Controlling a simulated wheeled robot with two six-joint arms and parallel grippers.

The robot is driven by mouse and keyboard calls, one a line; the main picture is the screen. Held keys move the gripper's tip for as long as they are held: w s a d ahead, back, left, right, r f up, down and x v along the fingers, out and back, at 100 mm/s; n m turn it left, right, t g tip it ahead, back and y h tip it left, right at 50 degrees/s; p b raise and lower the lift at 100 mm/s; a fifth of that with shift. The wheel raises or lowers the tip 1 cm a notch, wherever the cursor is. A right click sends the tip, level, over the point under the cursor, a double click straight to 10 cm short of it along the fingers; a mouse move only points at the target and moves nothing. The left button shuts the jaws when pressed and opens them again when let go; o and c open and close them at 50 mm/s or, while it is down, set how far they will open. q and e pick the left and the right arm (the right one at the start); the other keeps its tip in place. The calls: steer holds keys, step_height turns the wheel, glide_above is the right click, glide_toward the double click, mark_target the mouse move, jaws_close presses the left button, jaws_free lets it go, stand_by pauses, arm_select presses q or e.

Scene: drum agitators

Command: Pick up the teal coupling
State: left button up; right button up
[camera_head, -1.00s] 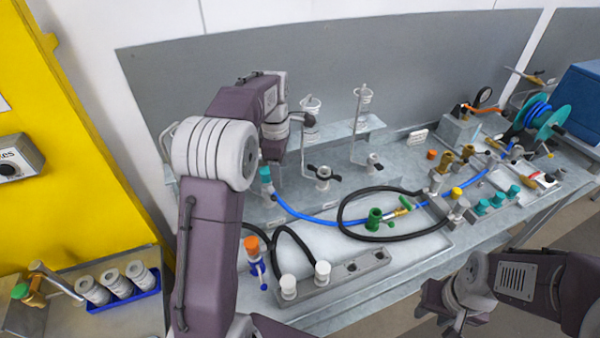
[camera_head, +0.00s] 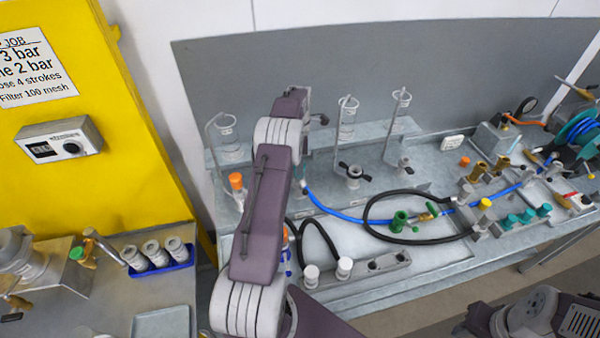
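Several teal couplings stand in a row on the right of the bench, one of them this teal coupling (camera_head: 526,216). The blue hose (camera_head: 345,214) runs left to an end beside my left arm. My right gripper (camera_head: 472,326) is low at the bottom edge, partly cut off, away from the couplings.
A black hose loop (camera_head: 368,208) and green fitting (camera_head: 399,221) lie mid-bench. A block with white caps (camera_head: 344,266) stands at the front. Cups on stands (camera_head: 348,112) line the back. A blue tray of white rolls (camera_head: 178,263) is at left, beside a yellow cabinet (camera_head: 140,190).

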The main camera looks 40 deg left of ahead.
arm_select(q)
step_height(320, 180, down, 4)
steer(key=shift+s+f+p, duration=0.1)
steer(key=shift+p, duration=0.95)
steer(key=shift+f, duration=0.25)
jaws_close()
steer(key=shift+r, duration=0.1)
steer(key=shift+r, duration=0.1)
steer(key=shift+r+b, duration=0.25)
steer(key=shift+b, duration=0.2)
step_height(320, 180, up, 3)
steer(key=shift+f+b, duration=0.1)
steer(key=shift+b, duration=0.7)
steer(key=w+d+r+b, duration=0.2)
steer(key=d+r, duration=0.5)
steer(key=d, duration=0.4)
steer(key=shift+w+d+r+b, duration=0.2)
steer(key=shift+d+r+b, duration=0.05)
steer(key=shift+b, duration=0.25)
